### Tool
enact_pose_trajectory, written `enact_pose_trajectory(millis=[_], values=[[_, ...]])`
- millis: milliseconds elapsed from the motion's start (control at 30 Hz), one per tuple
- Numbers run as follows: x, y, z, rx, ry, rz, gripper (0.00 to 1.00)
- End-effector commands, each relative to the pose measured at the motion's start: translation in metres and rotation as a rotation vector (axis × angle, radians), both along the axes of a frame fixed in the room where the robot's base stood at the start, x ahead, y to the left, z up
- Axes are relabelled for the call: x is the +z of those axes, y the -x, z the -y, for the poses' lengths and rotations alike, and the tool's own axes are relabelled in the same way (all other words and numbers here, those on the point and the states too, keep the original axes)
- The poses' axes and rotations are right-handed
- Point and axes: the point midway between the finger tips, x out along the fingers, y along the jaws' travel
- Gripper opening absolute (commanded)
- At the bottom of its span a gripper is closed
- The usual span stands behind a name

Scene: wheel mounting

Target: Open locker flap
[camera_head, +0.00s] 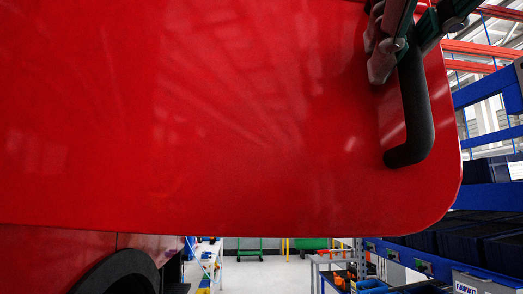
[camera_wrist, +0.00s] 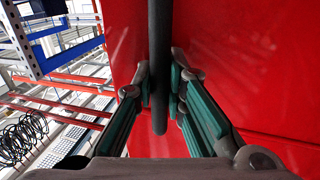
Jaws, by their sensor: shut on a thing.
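The locker flap (camera_head: 210,110) is a large glossy red panel with rounded corners, and it fills most of the head view. Its lower edge stands in front of another red surface at lower left. A black bar handle (camera_head: 415,110) is fixed near its right edge. My gripper (camera_head: 385,45) is at the handle's upper part, at the top right of that view. In the wrist view the fingers (camera_wrist: 160,82) stand on both sides of the handle (camera_wrist: 159,50) and are shut on it. The handle's upper end is hidden in the head view.
A blue shelf rack (camera_head: 490,90) with dark bins stands close on the right. Below the flap, a bright aisle floor (camera_head: 285,270) shows with tables and a green cart (camera_head: 250,250) far off. A black round part (camera_head: 115,275) shows at lower left.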

Motion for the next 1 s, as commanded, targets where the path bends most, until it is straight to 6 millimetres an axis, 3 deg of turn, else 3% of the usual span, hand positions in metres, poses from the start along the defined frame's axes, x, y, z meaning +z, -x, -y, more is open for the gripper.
enact_pose_trajectory(millis=[33, 100, 167, 567, 1000], values=[[0.001, 0.0, 0.0, -0.001, 0.0, 0.002, 0.0], [0.001, 0.0, 0.0, -0.001, 0.0, 0.002, 0.23], [0.001, 0.0, 0.0, -0.001, 0.0, 0.001, 0.33], [0.001, 0.006, -0.002, 0.0, 0.001, 0.003, 0.33], [0.001, 0.085, -0.019, 0.001, 0.002, 0.005, 0.33]])
